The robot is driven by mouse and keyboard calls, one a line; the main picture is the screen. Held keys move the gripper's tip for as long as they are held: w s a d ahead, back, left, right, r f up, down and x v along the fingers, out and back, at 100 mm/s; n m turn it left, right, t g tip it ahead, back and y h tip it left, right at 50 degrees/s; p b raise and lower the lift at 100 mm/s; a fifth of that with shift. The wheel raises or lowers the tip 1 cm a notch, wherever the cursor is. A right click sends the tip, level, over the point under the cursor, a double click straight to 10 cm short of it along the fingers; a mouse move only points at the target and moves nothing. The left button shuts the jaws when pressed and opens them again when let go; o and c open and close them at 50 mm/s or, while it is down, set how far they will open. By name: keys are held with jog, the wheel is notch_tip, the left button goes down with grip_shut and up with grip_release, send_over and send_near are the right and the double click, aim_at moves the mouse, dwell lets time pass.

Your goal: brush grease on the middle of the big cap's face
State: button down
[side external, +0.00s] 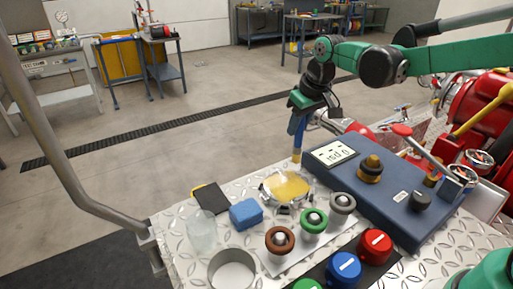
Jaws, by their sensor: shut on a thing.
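My gripper (303,98) is shut on a brush (298,128) with a blue handle and a yellowish lower end, hanging nearly upright. Its tip is just above the far edge of a shallow clear dish of yellow grease (287,187) in this view; I cannot tell whether they touch. Brown (280,240), green (313,220) and grey (342,203) round caps with raised centres stand in a row on a pale plate. Red (375,246) and blue (344,269) round caps stand nearer, with another green one cut off below. I cannot tell which is the big cap.
A blue box with a display (334,154) and a brass fitting (370,169) lies right of the dish. A blue sponge (246,214), dark pad (211,198), clear cup (201,231) and metal ring (232,270) are left. Red pump piping (480,110) stands behind right.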

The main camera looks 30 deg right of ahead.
aim_at(297, 145)
notch_tip(297, 145, down, 3)
jog(key=shift+r, duration=0.15)
jog(key=shift+a+f, duration=0.25)
jog(key=shift+a, duration=1.8)
jog(key=d, duration=0.4)
jog(key=shift+r, duration=3.95)
